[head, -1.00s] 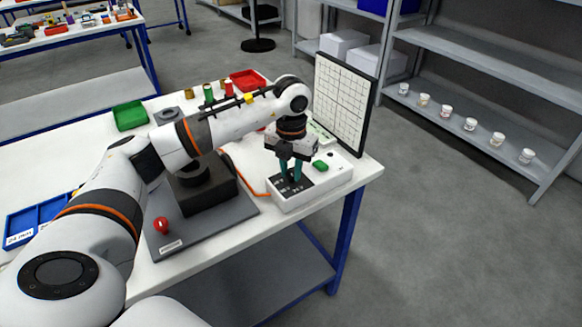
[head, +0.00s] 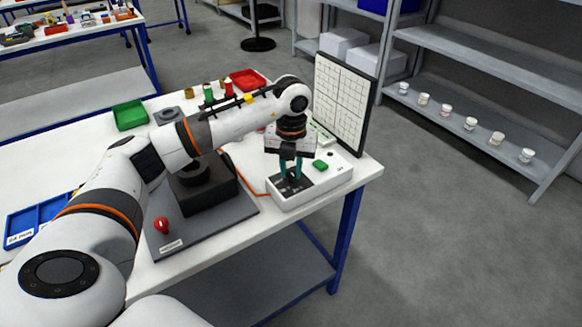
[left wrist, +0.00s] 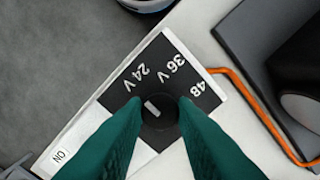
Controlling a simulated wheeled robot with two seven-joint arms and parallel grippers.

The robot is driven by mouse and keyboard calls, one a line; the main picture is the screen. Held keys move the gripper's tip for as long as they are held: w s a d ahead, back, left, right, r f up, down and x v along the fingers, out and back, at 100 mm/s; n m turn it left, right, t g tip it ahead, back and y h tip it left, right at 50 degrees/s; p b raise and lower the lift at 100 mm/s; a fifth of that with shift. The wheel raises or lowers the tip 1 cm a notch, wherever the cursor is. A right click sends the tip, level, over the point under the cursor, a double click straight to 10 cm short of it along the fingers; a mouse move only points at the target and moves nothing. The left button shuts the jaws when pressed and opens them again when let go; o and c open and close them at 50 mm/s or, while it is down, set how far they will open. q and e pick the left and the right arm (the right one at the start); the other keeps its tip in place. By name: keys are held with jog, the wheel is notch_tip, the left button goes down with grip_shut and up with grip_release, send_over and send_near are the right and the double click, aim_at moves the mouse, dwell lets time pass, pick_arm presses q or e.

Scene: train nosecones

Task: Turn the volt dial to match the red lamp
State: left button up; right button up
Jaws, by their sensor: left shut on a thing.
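The volt dial (left wrist: 157,112) is a round black knob with a pale pointer mark, on a dark panel lettered 24 V, 36 V and 48 in the left wrist view. The pointer mark lies toward the upper left, near the 24 V lettering. The panel belongs to a white box (head: 318,185) at the table's right end. My left gripper (head: 292,178) points down with its teal fingers shut on the dial; the fingers also show in the left wrist view (left wrist: 158,118). A red lamp (head: 163,225) stands on a grey base plate at the front. My right gripper is not in view.
A black block (head: 205,190) sits on the grey base plate, with an orange cable running to the white box. A gridded board (head: 342,105) stands behind the box. Green (head: 130,115) and red trays lie at the back.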

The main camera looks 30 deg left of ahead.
aim_at(291, 173)
pick_arm(q)
jog(key=o, duration=1)
notch_tip(291, 173, up, 12)
jog(key=shift+b, duration=0.45)
